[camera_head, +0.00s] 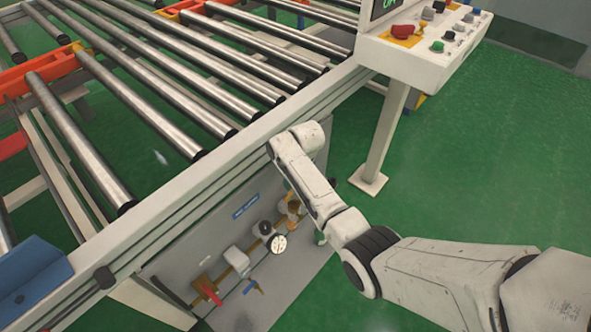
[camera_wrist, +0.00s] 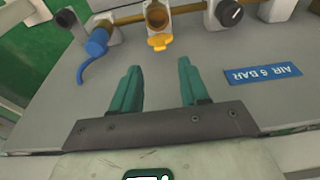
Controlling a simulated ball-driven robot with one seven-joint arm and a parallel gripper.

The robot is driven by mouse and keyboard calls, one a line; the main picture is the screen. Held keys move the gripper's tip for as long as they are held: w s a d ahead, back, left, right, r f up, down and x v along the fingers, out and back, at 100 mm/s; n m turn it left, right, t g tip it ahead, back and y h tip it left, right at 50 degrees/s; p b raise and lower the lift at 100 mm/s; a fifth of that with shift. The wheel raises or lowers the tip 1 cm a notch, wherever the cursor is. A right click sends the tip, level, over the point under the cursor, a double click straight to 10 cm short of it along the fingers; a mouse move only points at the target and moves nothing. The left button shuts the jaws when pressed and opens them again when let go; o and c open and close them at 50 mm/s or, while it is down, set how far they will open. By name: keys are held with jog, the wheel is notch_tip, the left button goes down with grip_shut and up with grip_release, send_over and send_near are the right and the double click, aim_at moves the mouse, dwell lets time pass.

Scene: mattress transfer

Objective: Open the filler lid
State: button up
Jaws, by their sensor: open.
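In the wrist view, a brass filler cup (camera_wrist: 157,16) sits on a brass pipe at the top middle. A small yellow flap, seemingly the filler lid (camera_wrist: 160,42), is at the cup's lower rim in the picture. I cannot tell for sure how far it stands open. My gripper (camera_wrist: 160,75) is open and empty, its two teal fingers apart, pointing at the lid with a gap between. In the head view, brassy yellow fittings (camera_head: 292,207) show beside my arm; the lid is too small to make out, and my gripper is hidden.
A blue-handled valve (camera_wrist: 97,46) and a black knob (camera_wrist: 229,13) flank the cup. A blue AIR 6 BAR label (camera_wrist: 262,74) is on the grey panel. A round gauge (camera_head: 279,244) and red valve handle (camera_head: 211,294) are lower down. A roller conveyor frame (camera_head: 225,155) overhangs the panel.

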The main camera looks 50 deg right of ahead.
aim_at(291, 193)
jog(key=v, duration=0.3)
jog(key=shift+s+r+p, duration=0.1)
jog(key=shift+r+p, duration=0.2)
jog(key=shift+r, duration=0.05)
